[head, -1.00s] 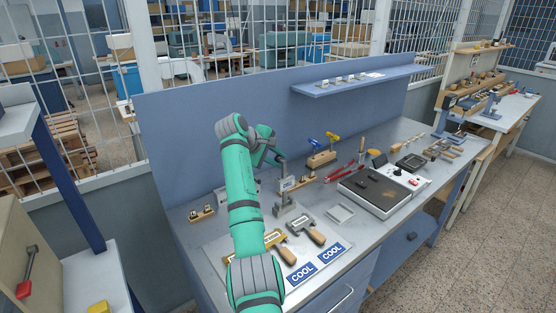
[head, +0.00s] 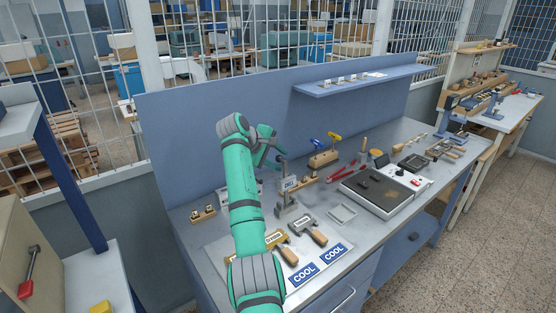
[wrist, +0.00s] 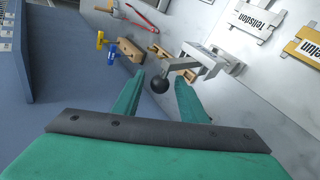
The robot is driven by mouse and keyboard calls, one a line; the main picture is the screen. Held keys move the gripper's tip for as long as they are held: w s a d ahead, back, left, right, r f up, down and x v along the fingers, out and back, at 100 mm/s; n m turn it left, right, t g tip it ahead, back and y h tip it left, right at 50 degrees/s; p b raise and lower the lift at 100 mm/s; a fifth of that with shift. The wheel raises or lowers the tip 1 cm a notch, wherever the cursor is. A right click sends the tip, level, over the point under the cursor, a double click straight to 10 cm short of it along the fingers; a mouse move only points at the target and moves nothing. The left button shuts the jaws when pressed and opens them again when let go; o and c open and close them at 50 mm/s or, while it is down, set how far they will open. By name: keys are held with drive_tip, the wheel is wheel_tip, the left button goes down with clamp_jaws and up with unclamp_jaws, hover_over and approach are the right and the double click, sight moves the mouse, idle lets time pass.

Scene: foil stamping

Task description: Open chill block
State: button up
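The chill block is a grey metal device with a small sign (head: 289,184) standing upright on the bench, just right of my forearm in the head view. In the wrist view the grey block (wrist: 200,62) has an arm ending in a black ball knob (wrist: 160,83). My gripper (wrist: 160,92) is open, one teal finger on each side of the knob. I cannot tell whether either finger touches it. In the head view my gripper is small and partly hidden behind my own arm, close to the top of the block.
Two wooden-handled tools (head: 312,228) lie in front of the block, near blue COOL plates (head: 334,255). A wooden holder with blue and yellow handles (head: 323,158) and red tongs (head: 342,172) are to the right. A hot plate (head: 376,192) stands farther right.

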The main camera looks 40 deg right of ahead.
drive_tip(key=v, duration=1)
drive_tip(key=shift+a+r, duration=0.2)
drive_tip(key=shift+r, duration=0.05)
